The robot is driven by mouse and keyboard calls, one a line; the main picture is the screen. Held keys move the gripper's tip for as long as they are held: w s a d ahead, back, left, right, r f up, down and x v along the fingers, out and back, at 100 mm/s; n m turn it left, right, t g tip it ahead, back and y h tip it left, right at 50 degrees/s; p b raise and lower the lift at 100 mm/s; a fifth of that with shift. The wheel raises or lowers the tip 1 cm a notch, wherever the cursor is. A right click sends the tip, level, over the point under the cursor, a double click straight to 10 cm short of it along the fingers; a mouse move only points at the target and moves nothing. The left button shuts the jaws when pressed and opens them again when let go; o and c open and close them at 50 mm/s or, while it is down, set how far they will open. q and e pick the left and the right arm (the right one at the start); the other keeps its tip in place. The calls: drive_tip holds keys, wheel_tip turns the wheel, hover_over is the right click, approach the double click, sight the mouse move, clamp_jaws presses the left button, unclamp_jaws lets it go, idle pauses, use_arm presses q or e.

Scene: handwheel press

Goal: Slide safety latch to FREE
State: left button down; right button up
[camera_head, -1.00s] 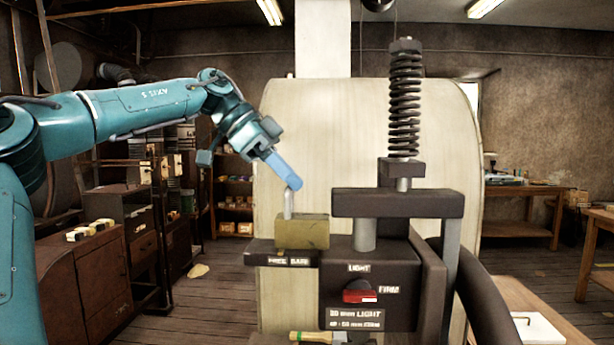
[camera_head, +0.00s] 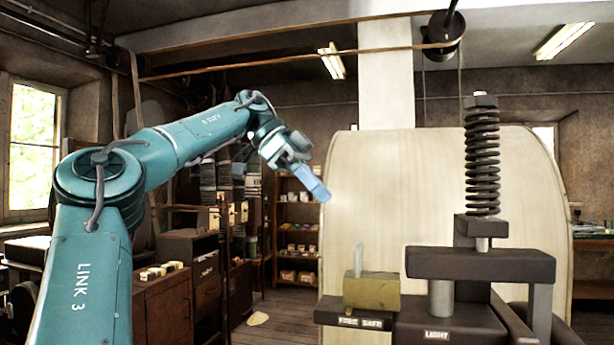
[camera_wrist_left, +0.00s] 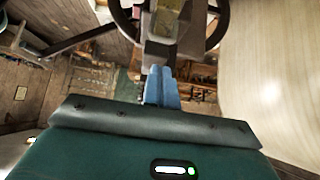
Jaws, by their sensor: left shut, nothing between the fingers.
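The safety latch (camera_head: 372,292) is an olive-brass block with a pale upright pin (camera_head: 358,260). It sits on a dark ledge (camera_head: 328,316) labelled FREE at left and SAFE at right. The block stands toward the right end, with bare ledge at its left. My left gripper (camera_head: 323,194), with blue fingers, is shut and empty, above and left of the pin and apart from it. In the left wrist view the blue fingers (camera_wrist_left: 162,88) point toward an olive block (camera_wrist_left: 157,52), probably the latch. My right gripper is not in view.
The press's dark crosshead (camera_head: 480,264) and coil spring (camera_head: 482,160) stand right of the latch. A large pale curved panel (camera_head: 410,200) is behind. A handwheel (camera_wrist_left: 215,25) shows in the left wrist view. The air left of the ledge is clear.

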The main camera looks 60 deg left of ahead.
use_arm(q)
drive_tip(key=shift+v, duration=1.55)
